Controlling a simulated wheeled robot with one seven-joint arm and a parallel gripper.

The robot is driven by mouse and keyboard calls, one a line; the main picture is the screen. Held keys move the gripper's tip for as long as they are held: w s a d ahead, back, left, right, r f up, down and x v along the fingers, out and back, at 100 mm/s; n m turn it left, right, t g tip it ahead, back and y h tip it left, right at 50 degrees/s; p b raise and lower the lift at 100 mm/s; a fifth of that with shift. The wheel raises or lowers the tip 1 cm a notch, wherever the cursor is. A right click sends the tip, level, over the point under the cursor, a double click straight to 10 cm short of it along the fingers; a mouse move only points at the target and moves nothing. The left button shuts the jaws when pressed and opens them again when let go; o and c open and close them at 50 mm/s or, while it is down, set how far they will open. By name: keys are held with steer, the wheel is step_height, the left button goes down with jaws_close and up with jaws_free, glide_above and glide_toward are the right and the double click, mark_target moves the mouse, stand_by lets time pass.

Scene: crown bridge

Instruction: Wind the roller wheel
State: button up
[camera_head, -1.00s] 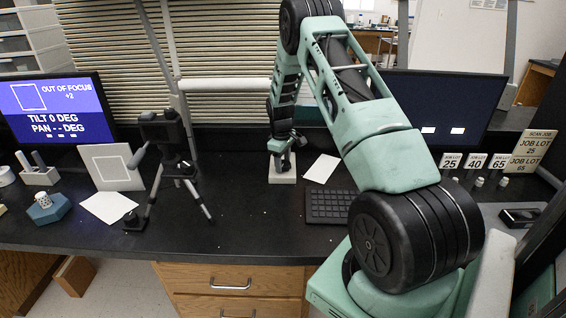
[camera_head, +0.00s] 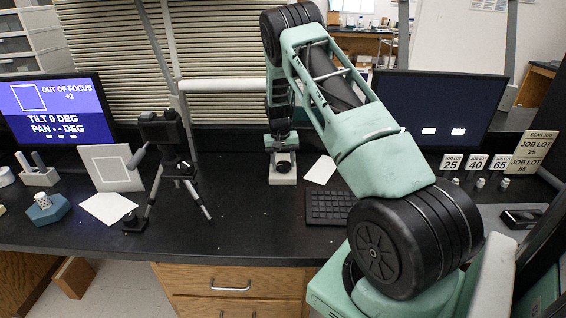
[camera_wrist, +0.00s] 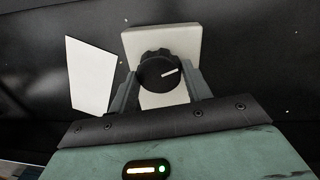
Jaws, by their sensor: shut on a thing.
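The roller wheel is a round black knob with a white pointer line (camera_wrist: 160,73), mounted on a pale block (camera_wrist: 185,40). In the wrist view my gripper (camera_wrist: 158,82) has one grey finger on each side of the knob and is shut on it. The white line points to the right and slightly up. In the head view the knob (camera_head: 283,166) shows on the front of the pale block (camera_head: 283,180) on the bench, below my gripper (camera_head: 283,156). The fingers are hard to make out there.
A white sheet (camera_head: 321,170) and a keyboard (camera_head: 329,206) lie right of the block. A camera on a tripod (camera_head: 165,150) stands to the left. A left monitor (camera_head: 58,110) reads "OUT OF FOCUS +2". A dark monitor (camera_head: 440,108) stands behind my arm. Bare bench lies in front of the block.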

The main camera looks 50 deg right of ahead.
mark_target(280, 163)
steer(key=m, duration=0.5)
steer(key=shift+d+m, duration=0.1)
steer(key=shift+m, duration=0.2)
stand_by(0.5)
steer(key=o, duration=1)
steer(key=shift+r, duration=0.1)
steer(key=r, duration=0.5)
steer(key=w+r+b, duration=0.1)
steer(key=r, duration=1.1)
steer(key=shift+w+a+r, duration=0.15)
steer(key=shift+w+a, duration=0.05)
